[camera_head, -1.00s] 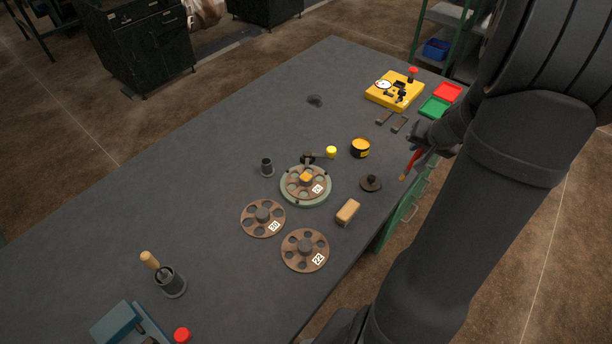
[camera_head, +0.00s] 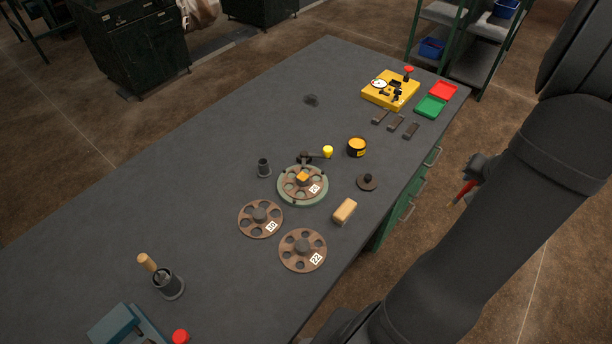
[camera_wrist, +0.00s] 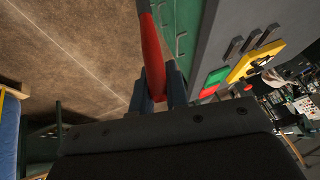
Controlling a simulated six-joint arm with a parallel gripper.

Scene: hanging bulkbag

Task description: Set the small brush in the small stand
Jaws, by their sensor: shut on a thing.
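The small brush (camera_wrist: 151,48) has a red handle and is held between the fingers of my gripper (camera_wrist: 160,92) in the wrist view. In the head view the red brush (camera_head: 465,190) hangs tilted from my gripper (camera_head: 475,177), off the right edge of the bench and over the floor. Its lower tip looks yellowish and is small.
A larger dark stand (camera_head: 170,286) holds a wooden-handled tool at the lower left. The green fixture (camera_head: 303,199), brown wheels (camera_head: 260,219), a wood-topped block (camera_head: 344,211) and a black-and-yellow tin (camera_head: 357,147) occupy the middle. The bench's left side is mostly clear.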

